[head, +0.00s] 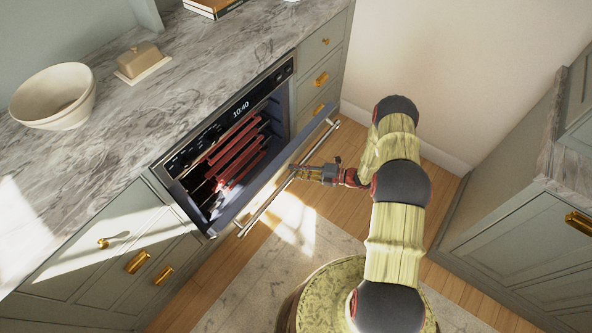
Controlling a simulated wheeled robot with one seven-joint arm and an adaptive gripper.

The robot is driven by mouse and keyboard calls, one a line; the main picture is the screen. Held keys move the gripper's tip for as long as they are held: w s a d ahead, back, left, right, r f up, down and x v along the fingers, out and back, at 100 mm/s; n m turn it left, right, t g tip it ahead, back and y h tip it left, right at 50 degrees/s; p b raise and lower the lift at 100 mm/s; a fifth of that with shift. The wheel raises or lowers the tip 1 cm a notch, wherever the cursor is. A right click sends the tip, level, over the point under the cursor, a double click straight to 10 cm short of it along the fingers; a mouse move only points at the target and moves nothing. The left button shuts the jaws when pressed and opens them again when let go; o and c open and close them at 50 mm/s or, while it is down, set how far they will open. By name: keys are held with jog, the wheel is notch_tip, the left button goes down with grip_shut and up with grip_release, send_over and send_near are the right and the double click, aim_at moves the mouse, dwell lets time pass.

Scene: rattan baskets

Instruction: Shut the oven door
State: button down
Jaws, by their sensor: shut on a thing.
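The oven (183,167) is built into the cabinet under the counter, with a lit clock on its panel. Its door (250,194) stands partly open, tilted out from the top, and red glowing racks or elements (237,160) show inside. A long metal bar handle (263,208) runs along the door's outer top edge. My gripper (295,171) reaches in from the right and is shut on the handle near its middle. The fingertips are small in the picture, and the door's outer face is mostly hidden.
A white bowl (54,96), a butter dish (139,60) and books (212,6) lie on the marble counter. Drawers with brass pulls flank the oven. A wall is at the upper right and another cabinet (520,225) at the right. Wood floor and a rug (245,277) lie in front.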

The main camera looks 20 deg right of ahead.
jog(key=shift+m+g+h, duration=0.3)
jog(key=shift+g+h, duration=0.3)
jog(key=shift+h, duration=0.3)
jog(key=w+a+r+p, duration=0.1)
jog(key=w+a, duration=0.1)
jog(key=w+a+r+p, duration=0.1)
jog(key=w+a+r, duration=0.1)
jog(key=w, duration=0.1)
jog(key=w+a+r+p, duration=0.2)
jog(key=w, duration=0.1)
jog(key=shift+w+r, duration=0.1)
jog(key=shift+w, duration=0.05)
jog(key=w+a+r+g+h, duration=0.1)
jog(key=w+a+r, duration=0.1)
jog(key=w+a, duration=0.4)
jog(key=w, duration=0.3)
jog(key=shift+w+a+r, duration=0.2)
jog(key=shift+w+a, duration=0.05)
jog(key=shift+a, duration=0.1)
jog(key=c, duration=2)
grip_release()
jog(key=shift+o, duration=1.3)
jog(key=shift+o, duration=0.4)
jog(key=shift+s+f, duration=0.1)
jog(key=v, duration=1.2)
